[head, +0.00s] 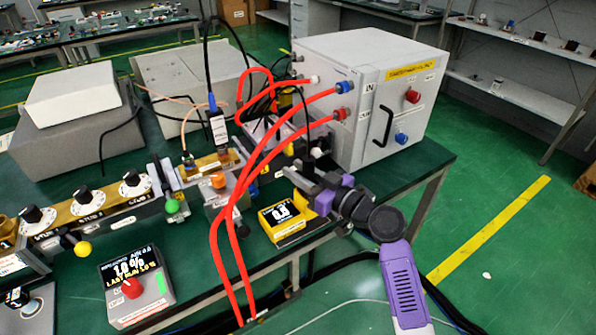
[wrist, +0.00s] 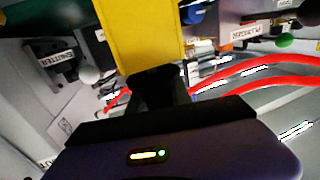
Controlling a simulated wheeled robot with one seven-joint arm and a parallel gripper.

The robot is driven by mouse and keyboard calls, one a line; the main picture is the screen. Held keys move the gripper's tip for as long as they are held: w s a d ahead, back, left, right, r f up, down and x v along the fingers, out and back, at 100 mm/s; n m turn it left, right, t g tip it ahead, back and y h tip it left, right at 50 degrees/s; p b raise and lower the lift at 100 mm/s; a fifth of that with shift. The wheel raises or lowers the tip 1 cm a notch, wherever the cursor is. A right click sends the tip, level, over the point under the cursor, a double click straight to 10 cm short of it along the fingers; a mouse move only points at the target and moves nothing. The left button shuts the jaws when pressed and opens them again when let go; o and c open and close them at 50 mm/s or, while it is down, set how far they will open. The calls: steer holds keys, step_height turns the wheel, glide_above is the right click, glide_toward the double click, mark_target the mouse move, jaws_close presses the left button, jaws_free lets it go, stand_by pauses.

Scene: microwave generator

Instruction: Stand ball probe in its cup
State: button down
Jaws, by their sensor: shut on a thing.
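My gripper (head: 310,188), purple and black, is beside the front right part of the green bench. In the wrist view the yellow body (wrist: 140,35) extends up from between my black fingers (wrist: 158,90) and past the top edge. The probe's ball end cannot be made out in either view. I cannot pick out its cup with certainty.
A large white cabinet (head: 370,90) stands behind my gripper. Red cables (head: 232,200) loop down left of the yellow body. A waveguide row with black knobs (head: 85,205) and a grey display box (head: 135,285) are further left. Open green floor lies right.

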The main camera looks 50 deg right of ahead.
mark_target(313, 180)
steer(key=c, duration=1.1)
jaws_free()
steer(key=s+b, duration=0.1)
steer(key=s, duration=0.6)
steer(key=shift+s+a+b, duration=0.1)
steer(key=shift+s+b, duration=0.2)
steer(key=shift+s, duration=0.1)
